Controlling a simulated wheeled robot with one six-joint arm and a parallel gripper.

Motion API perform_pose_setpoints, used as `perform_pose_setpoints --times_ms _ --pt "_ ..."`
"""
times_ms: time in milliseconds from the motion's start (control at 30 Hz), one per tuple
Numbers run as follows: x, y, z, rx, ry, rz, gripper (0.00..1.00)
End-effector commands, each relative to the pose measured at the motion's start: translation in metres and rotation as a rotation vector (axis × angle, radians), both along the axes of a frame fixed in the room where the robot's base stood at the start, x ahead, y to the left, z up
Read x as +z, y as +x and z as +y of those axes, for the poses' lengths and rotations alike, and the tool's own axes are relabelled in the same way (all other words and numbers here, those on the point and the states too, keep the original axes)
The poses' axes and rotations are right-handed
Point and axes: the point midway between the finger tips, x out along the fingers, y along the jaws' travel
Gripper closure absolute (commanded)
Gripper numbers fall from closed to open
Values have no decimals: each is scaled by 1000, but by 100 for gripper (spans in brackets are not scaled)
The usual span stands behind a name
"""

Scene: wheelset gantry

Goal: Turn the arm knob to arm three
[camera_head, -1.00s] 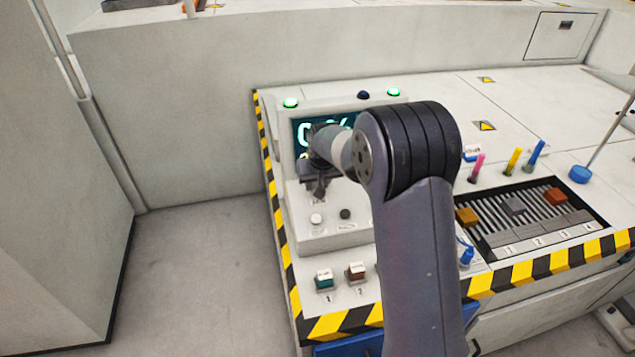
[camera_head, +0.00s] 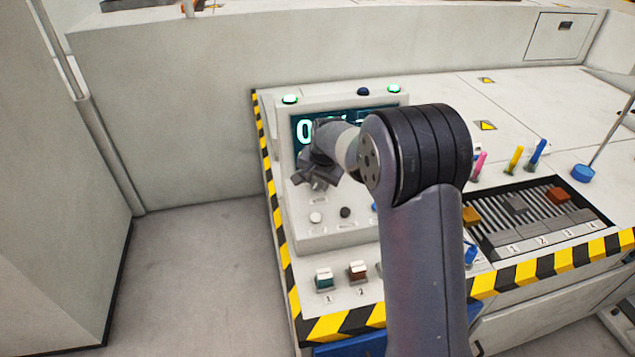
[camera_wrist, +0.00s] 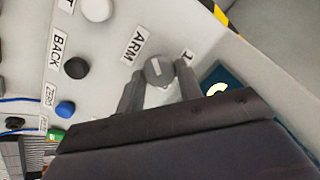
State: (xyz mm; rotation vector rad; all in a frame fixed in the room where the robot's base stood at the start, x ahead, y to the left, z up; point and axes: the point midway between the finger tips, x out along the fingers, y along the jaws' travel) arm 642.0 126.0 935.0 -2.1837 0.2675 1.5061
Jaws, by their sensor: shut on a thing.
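The arm knob (camera_wrist: 160,71) is a round grey knob with a pale pointer line on its face, in the wrist view beside the label ARM (camera_wrist: 132,46). A label that looks like "1" (camera_wrist: 187,55) sits on its other side. My gripper (camera_wrist: 158,88) has its two fingers on either side of the knob and is shut on it. In the head view my gripper (camera_head: 316,172) is at the upright panel, below the display (camera_head: 303,133), and hides the knob there. The other position labels are hidden or out of view.
A white button (camera_head: 316,217) and a black button (camera_head: 345,212) are below my gripper; the black one is by the label BACK. A slotted tray (camera_head: 530,222) and coloured pegs (camera_head: 515,160) are at right.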

Motion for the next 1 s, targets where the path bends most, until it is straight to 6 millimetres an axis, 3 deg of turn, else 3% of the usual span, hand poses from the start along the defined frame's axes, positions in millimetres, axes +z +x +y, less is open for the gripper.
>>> perform_pose_setpoints --times_ms 600,1000 --pt "-1 -1 -1 -522 237 48 88" --pt "-1 -2 -2 -749 339 69 88"
